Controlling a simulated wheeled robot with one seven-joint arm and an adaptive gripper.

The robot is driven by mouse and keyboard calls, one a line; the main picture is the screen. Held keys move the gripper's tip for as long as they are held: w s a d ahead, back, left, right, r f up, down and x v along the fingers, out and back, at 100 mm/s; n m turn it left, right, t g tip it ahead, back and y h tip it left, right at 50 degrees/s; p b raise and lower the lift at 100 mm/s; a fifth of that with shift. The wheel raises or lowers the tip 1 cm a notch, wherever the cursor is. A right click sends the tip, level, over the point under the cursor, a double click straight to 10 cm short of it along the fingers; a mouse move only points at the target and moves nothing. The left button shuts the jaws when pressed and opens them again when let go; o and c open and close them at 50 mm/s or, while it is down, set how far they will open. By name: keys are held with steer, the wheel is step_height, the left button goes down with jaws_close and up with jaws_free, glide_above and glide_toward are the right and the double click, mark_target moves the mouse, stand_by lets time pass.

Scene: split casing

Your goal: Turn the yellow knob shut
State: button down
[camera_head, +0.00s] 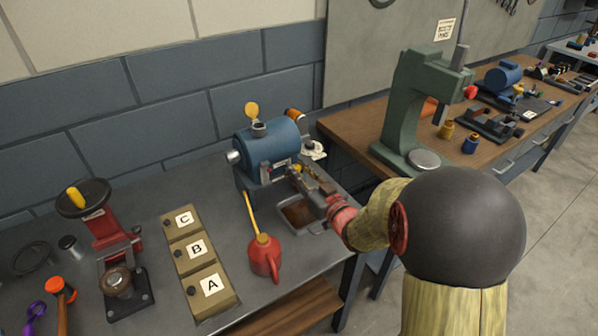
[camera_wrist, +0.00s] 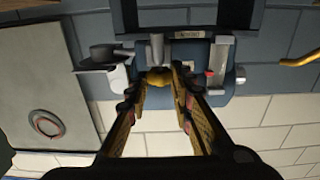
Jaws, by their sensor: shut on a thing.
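The yellow knob (camera_wrist: 158,80) is a small rounded piece on the front of the blue casing (camera_head: 272,147). In the wrist view it sits between my fingertips, below a grey cylindrical stub, and the fingers partly cover it. My gripper (camera_wrist: 165,76) is shut on the knob, with its two long yellow-and-black fingers reaching toward the casing. In the head view my gripper (camera_head: 303,175) reaches in from the right at the casing's front; the knob is mostly hidden there, so its turn angle cannot be told.
A shallow metal tray (camera_head: 314,230) lies below my gripper. A red oil can (camera_head: 265,258) with a yellow spout stands in front of the casing. Boxes marked A, B and C (camera_head: 197,250) and a red press (camera_head: 112,240) are to the left. A green press (camera_head: 411,110) stands at right.

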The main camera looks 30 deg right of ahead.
steer(key=m+h+b, duration=0.1)
steer(key=h, duration=0.1)
steer(key=m+h+b, duration=0.1)
steer(key=m+h, duration=0.1)
steer(key=a+m+g+h+b, duration=0.1)
steer(key=h, duration=0.1)
steer(key=shift+w+f+h, duration=0.1)
steer(key=shift+h, duration=0.3)
steer(key=shift+w+a+m+g+h, duration=0.1)
steer(key=shift+m+g+h, duration=1.1)
steer(key=shift+m+h, duration=0.8)
steer(key=shift+g+h, duration=0.3)
steer(key=shift+h, duration=0.3)
steer(key=c, duration=1.6)
jaws_free()
steer(key=shift+o, duration=0.3)
steer(key=v, duration=0.8)
